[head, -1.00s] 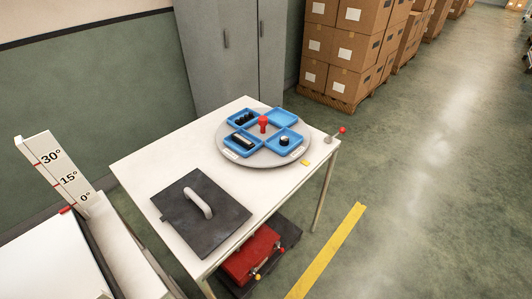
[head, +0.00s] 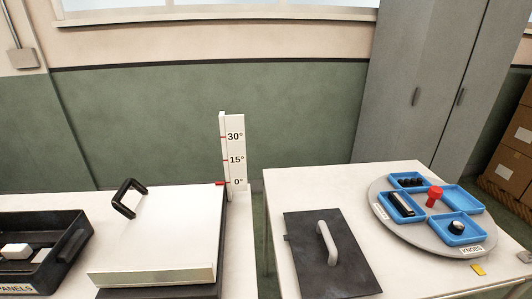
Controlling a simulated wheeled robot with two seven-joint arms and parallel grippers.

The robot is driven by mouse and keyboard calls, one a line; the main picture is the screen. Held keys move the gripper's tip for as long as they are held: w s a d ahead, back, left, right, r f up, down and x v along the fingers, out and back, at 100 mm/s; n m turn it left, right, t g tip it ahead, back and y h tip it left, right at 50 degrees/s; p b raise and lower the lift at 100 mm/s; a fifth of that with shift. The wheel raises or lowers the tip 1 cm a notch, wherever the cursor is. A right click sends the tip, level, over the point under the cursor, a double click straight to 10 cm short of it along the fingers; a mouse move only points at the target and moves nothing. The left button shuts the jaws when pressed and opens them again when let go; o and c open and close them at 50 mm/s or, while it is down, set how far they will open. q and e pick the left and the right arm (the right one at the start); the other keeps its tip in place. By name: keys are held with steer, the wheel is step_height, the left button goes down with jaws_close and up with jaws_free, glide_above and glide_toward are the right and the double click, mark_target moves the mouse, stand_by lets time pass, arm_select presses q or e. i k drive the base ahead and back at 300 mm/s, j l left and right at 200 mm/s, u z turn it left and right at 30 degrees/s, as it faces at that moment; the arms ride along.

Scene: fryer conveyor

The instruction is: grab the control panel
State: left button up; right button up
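A black bin (head: 72,228) labelled PANELS stands at the left edge of the head view, cut off by the frame. A small white block (head: 16,251) and a grey piece beneath it show inside. I cannot tell from this view whether these are the control panel. Neither of my grippers is in view.
Right of the bin is a white-topped box (head: 165,235) with a black handle (head: 127,198), beside an angle scale (head: 233,150). Across a narrow gap, another table (head: 300,185) holds a dark plate (head: 318,262) with a grey handle and a round turntable (head: 398,224) with blue trays.

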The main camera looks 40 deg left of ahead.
mark_target(19, 258)
steer(key=u, duration=1)
steer(key=k+u, duration=0.1)
steer(key=u, duration=1.4)
steer(key=k+u, duration=0.1)
steer(key=u, duration=0.4)
